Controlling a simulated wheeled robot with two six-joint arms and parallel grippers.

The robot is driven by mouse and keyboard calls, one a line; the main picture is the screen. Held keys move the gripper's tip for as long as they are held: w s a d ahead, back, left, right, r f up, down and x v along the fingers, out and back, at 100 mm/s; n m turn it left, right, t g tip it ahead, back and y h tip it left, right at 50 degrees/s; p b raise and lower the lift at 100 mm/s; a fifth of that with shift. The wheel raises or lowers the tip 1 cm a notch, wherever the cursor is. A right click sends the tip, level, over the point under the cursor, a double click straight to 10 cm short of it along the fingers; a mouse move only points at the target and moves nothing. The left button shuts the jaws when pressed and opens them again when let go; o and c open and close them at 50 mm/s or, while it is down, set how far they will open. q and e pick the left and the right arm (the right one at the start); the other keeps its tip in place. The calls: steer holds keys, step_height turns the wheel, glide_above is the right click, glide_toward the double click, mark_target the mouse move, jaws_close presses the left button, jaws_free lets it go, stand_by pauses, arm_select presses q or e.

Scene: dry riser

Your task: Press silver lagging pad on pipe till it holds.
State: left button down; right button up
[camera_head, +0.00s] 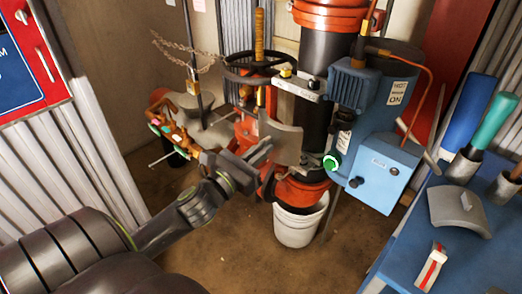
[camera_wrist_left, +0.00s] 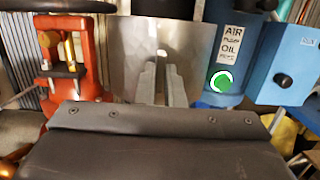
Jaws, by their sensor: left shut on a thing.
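My left gripper (camera_head: 262,150) is shut on a curved silver lagging pad (camera_head: 287,140). In the left wrist view the pad (camera_wrist_left: 178,45) stands upright beyond the gripper's fingers (camera_wrist_left: 163,85). The black vertical pipe (camera_head: 312,122) runs between red-orange flanges, just behind and right of the pad in the head view. The pad hides part of the pipe, and I cannot tell whether the two touch. In the left wrist view the dark pipe (camera_wrist_left: 168,10) shows above the pad's top edge. My right gripper is not in view.
A blue pump unit (camera_head: 372,130) stands right of the pipe. A red valve with a dark handwheel (camera_head: 250,65) is close on the left. A white bucket (camera_head: 298,228) stands below. A blue table (camera_head: 470,262) at right holds another curved grey pad (camera_head: 460,210).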

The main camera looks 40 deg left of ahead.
mark_target(274, 141)
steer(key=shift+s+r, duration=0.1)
